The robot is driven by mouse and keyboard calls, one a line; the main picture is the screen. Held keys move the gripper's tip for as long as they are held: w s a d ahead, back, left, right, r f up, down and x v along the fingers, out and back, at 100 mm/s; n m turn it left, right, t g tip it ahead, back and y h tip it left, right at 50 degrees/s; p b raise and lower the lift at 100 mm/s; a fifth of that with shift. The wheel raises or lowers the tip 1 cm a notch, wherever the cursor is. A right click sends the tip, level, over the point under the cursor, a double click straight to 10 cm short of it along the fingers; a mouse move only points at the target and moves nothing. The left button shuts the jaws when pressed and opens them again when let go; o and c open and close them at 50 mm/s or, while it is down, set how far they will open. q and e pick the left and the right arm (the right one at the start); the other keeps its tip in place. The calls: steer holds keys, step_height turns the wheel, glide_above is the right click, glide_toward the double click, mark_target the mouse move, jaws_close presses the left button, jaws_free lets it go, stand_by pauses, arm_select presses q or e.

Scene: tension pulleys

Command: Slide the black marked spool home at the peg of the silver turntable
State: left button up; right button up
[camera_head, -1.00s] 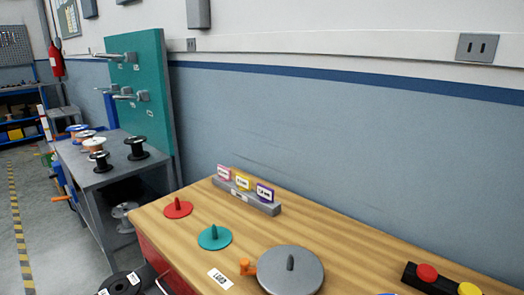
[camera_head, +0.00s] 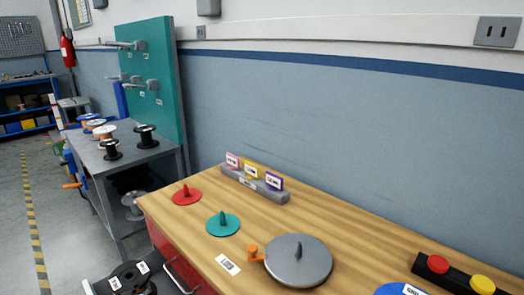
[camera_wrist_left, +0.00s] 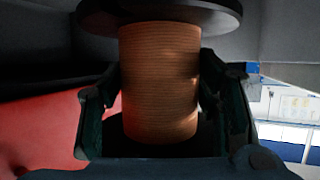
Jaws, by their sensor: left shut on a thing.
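The silver turntable (camera_head: 298,262) lies on the wooden bench, a flat grey disc with a short upright peg (camera_head: 299,247) at its middle and an orange knob at its left. The peg is bare. The black marked spool (camera_head: 130,279), with white labels on its top flange, is at the bottom left of the head view, off the bench's left edge and well apart from the turntable. In the left wrist view its copper-coloured winding (camera_wrist_left: 160,82) stands below a black flange (camera_wrist_left: 160,14). My left gripper (camera_wrist_left: 165,95) is shut around the winding. My right gripper is out of view.
Red (camera_head: 187,194) and teal (camera_head: 222,224) discs with pegs lie left of the turntable. A label rack (camera_head: 254,184) stands behind. A blue disc (camera_head: 402,289) and a button box (camera_head: 458,276) are at the right. Other spools stand on the grey side table (camera_head: 150,152).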

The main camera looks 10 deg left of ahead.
arm_select(q)
steer(key=shift+f, duration=0.3)
steer(key=shift+r, duration=0.25)
steer(key=d+f, duration=0.1)
steer(key=s+d+f, duration=0.1)
steer(key=d, duration=0.1)
steer(key=s+d+f+p, duration=0.1)
steer(key=d, duration=0.1)
steer(key=s+d+f, duration=0.1)
steer(key=d, duration=0.1)
steer(key=s+d+f+b, duration=0.1)
steer(key=d+f, duration=0.1)
steer(key=d, duration=0.1)
steer(key=s+d+f, duration=0.1)
steer(key=d, duration=0.1)
steer(key=shift+s+d+f, duration=0.15)
steer(key=shift+d+f, duration=0.1)
steer(key=shift+f, duration=0.1)
steer(key=shift+s+d, duration=0.1)
steer(key=shift+d, duration=0.1)
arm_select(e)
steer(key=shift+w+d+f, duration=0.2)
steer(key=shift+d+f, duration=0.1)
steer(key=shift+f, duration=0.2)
arm_select(q)
steer(key=shift+f+b, duration=0.1)
steer(key=shift+b, duration=0.2)
steer(key=o, duration=1.7)
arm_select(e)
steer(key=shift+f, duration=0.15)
